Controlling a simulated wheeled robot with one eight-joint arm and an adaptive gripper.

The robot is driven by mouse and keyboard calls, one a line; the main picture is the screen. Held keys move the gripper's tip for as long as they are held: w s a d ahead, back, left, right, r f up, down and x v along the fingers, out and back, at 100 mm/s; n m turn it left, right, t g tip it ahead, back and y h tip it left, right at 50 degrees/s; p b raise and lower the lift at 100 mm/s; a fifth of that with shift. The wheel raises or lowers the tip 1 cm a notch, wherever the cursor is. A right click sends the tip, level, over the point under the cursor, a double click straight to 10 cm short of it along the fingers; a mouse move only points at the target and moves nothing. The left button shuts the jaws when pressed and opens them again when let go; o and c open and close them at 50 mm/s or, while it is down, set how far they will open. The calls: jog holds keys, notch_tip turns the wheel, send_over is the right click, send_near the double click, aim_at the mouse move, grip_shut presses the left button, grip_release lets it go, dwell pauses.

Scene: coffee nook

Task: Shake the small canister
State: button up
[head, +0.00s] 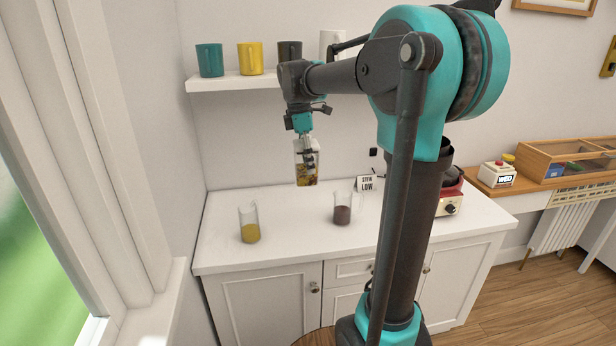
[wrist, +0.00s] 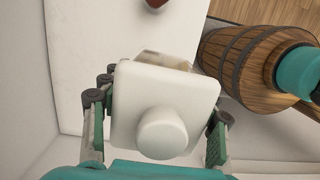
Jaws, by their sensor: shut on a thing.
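The small canister (head: 306,168) is clear with a white lid and dark and yellowish contents. My gripper (head: 308,152) is shut on it and holds it up above the white counter (head: 290,226), clear of the surface. In the wrist view the canister's white lid (wrist: 165,105) with its round knob faces the camera, between the two fingers of my gripper (wrist: 160,130). The canister looks close to upright in the head view. Most of its body is hidden under the lid in the wrist view.
A glass with yellow contents (head: 250,224) and a glass with dark contents (head: 342,208) stand on the counter below. A "STEW LOW" sign (head: 367,184) stands behind. Several mugs, including a teal one (head: 209,60), sit on the shelf (head: 230,83). A red appliance (head: 450,198) is at right.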

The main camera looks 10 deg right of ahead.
jog(key=shift+r, duration=3.6)
notch_tip(320, 180, up, 7)
jog(key=shift+f, duration=3.5)
